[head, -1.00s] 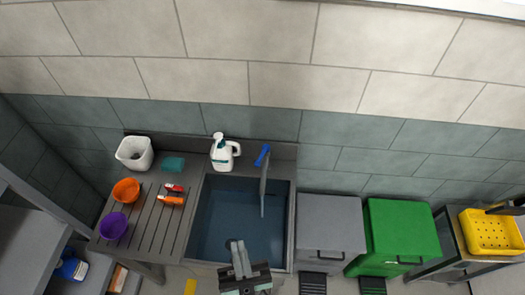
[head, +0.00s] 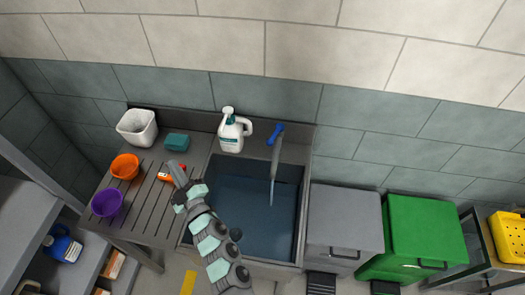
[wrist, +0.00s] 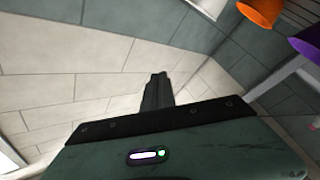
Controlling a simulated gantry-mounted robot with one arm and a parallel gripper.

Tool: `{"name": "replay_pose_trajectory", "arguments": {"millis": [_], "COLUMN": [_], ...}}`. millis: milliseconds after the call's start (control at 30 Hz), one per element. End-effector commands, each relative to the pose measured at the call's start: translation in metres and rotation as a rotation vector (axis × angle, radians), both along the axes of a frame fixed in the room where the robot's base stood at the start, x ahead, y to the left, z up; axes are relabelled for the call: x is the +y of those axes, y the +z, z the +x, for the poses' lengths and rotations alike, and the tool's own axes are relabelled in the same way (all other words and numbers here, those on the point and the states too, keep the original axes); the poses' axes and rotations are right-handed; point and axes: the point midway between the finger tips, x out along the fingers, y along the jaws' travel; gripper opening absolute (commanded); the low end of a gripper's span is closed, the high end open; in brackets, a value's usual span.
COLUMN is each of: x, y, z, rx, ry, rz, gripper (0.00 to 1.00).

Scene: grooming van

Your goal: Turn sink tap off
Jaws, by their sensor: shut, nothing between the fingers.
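The sink tap (head: 275,160) stands at the back right of the dark basin, with a grey spout and a blue lever (head: 275,134) on top. A thin stream seems to run down below the spout, but I cannot be sure. The sink basin (head: 250,220) is set in the dark counter. My gripper (head: 177,172) is over the drainboard left of the basin, well apart from the tap. In the wrist view its fingers (wrist: 157,90) are shut together and empty, facing the tiled wall. The tap is out of the wrist view.
A white jug (head: 232,133) stands behind the basin, left of the tap. A white bin (head: 137,128), green sponge (head: 177,142), orange bowl (head: 125,167) and purple bowl (head: 107,203) sit on the drainboard (head: 150,210). Grey (head: 345,220) and green bins (head: 425,230) stand right.

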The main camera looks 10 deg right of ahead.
Motion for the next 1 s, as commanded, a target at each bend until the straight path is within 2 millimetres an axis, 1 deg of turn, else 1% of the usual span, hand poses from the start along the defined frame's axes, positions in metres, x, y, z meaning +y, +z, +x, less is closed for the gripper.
{"name": "replay_pose_trajectory", "arguments": {"millis": [33,100,167,200,267,300,367,400,467,500,600,667,733,833,933,1000], "x": [0.005,-0.002,-0.013,-0.022,-0.038,-0.050,-0.071,-0.086,-0.105,-0.118,-0.146,-0.158,-0.168,-0.176,-0.182,-0.187], "y": [-0.031,-0.059,-0.078,-0.087,-0.095,-0.098,-0.096,-0.094,-0.085,-0.080,-0.063,-0.055,-0.047,-0.039,-0.036,-0.036], "z": [0.022,0.050,0.071,0.084,0.100,0.108,0.117,0.120,0.120,0.117,0.103,0.092,0.082,0.073,0.073,0.077], "rx": [0.033,0.090,0.132,0.158,0.190,0.210,0.237,0.255,0.278,0.296,0.334,0.355,0.372,0.388,0.394,0.395], "ry": [-0.045,-0.138,-0.227,-0.292,-0.395,-0.470,-0.592,-0.674,-0.797,-0.877,-1.056,-1.140,-1.212,-1.270,-1.289,-1.290], "rz": [-0.076,-0.192,-0.284,-0.341,-0.416,-0.464,-0.522,-0.554,-0.588,-0.603,-0.622,-0.623,-0.620,-0.613,-0.611,-0.612], "gripper": [0.00,0.00,0.00,0.00,0.00,0.00,0.00,0.00,0.00,0.00,0.00,0.00,0.00,0.00,0.00,0.00]}}
